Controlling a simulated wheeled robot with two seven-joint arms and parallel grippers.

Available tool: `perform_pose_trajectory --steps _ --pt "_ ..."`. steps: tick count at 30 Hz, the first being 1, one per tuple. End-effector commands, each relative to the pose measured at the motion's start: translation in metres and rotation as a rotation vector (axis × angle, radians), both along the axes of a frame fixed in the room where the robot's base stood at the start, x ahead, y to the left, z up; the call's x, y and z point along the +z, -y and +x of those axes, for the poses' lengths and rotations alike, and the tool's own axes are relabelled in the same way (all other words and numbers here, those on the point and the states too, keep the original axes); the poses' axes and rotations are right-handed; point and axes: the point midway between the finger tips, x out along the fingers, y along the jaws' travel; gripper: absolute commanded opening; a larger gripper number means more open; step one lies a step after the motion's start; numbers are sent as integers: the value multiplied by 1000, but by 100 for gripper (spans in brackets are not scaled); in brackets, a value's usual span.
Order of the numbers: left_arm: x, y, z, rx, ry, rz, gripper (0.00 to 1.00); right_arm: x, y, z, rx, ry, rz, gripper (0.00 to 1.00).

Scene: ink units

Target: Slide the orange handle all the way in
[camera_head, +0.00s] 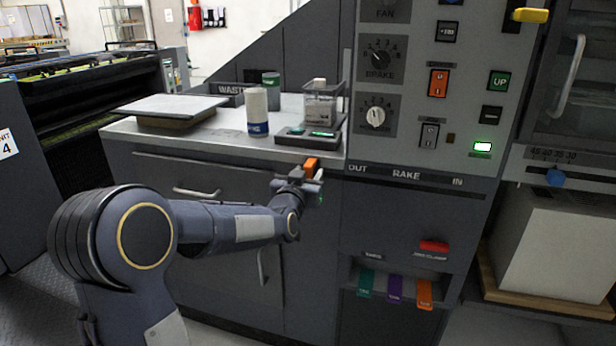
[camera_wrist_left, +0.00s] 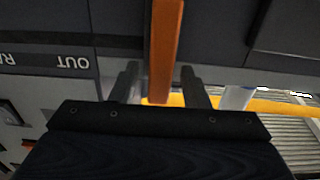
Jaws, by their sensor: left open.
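The orange handle (camera_head: 311,164) stands out from the dark machine front, near the OUT end of the slot labelled OUT, RAKE, IN. It also shows in the left wrist view as a long orange bar (camera_wrist_left: 165,45). My left gripper (camera_head: 312,178) is at the handle. In the left wrist view its two fingers (camera_wrist_left: 157,88) are apart, one on each side of the bar, with a visible gap on both sides. The rake slot (camera_head: 405,181) runs to the right from the OUT label to the IN label. My right gripper is not in view.
The control panel (camera_head: 420,90) with knobs and switches rises above the slot. A red lever (camera_head: 434,246) and coloured tags sit below it.

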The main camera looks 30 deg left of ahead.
Motion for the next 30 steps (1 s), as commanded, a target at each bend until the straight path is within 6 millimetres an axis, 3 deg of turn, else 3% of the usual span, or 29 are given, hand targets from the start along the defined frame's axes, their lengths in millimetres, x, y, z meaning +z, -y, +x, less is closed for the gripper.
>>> perform_pose_trajectory --steps 10,20,30 --pt "0 -1 6 -1 -1 0 42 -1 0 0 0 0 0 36" --pt "0 -1 5 -1 -1 0 0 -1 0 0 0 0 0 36" --pt "-1 -1 5 -1 0 -1 0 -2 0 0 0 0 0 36"
